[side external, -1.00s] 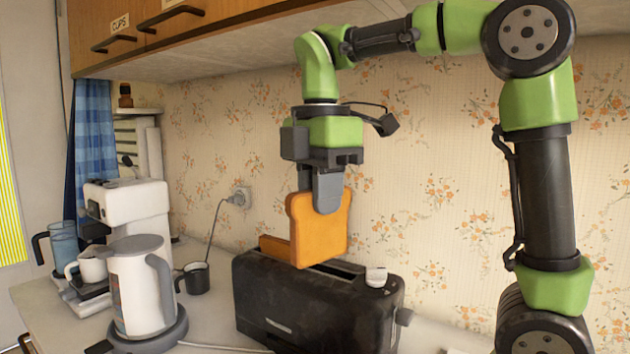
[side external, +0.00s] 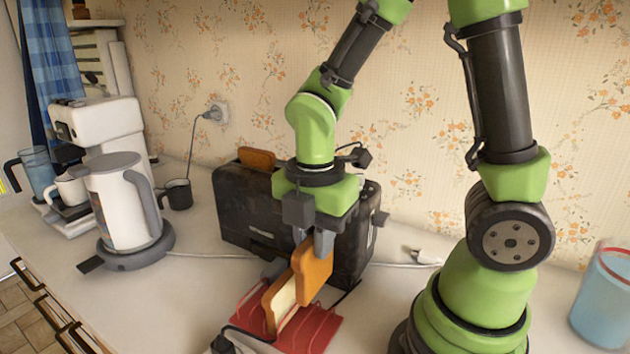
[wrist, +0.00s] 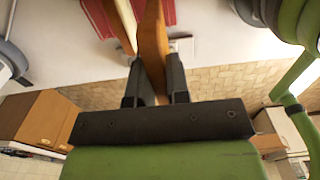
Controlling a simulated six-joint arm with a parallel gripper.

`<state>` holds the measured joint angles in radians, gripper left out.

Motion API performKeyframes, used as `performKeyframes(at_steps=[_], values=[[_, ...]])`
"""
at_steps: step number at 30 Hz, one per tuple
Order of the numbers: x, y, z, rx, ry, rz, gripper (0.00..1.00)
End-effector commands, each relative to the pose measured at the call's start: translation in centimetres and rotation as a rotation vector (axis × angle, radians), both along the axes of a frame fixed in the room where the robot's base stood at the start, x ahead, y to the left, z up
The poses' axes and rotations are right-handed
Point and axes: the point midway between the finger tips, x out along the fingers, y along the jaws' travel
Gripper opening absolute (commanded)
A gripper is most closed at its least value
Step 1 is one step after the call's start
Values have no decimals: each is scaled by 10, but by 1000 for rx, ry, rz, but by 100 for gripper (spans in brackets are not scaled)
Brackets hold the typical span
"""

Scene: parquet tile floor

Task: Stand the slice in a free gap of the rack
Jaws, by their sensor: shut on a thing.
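My gripper (side external: 312,245) is shut on the top of an upright brown toast slice (side external: 314,272), in front of the toaster. The slice hangs over the red rack (side external: 322,335); I cannot tell whether its lower edge is between the wires. Another slice (side external: 281,300), with a pale face, stands in the rack just left of the held one. In the wrist view the fingers (wrist: 155,88) grip the held slice (wrist: 152,42), with the red rack (wrist: 98,14) beyond. The gripper and held slice hide part of the rack.
The black toaster (side external: 240,215) stands behind, with a slice (side external: 257,158) sticking out of it. A kettle (side external: 120,200), coffee machine (side external: 100,125) and dark mug (side external: 178,194) are at left. A blue cup (side external: 602,300) is at far right. A dark cable lies by the rack.

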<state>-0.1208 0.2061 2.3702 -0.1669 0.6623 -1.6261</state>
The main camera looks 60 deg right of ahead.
Motion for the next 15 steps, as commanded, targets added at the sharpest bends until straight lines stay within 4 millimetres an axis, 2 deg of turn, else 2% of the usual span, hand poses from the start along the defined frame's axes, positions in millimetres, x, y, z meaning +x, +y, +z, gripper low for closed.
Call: performKeyframes(at_steps=[3, 6, 15], values=[[-1, 0, -24, -1, 7, 0, 0], [0, 0, -34, -1, 2, 0, 0], [1, 0, -39, 0, -6, 2, 0]])
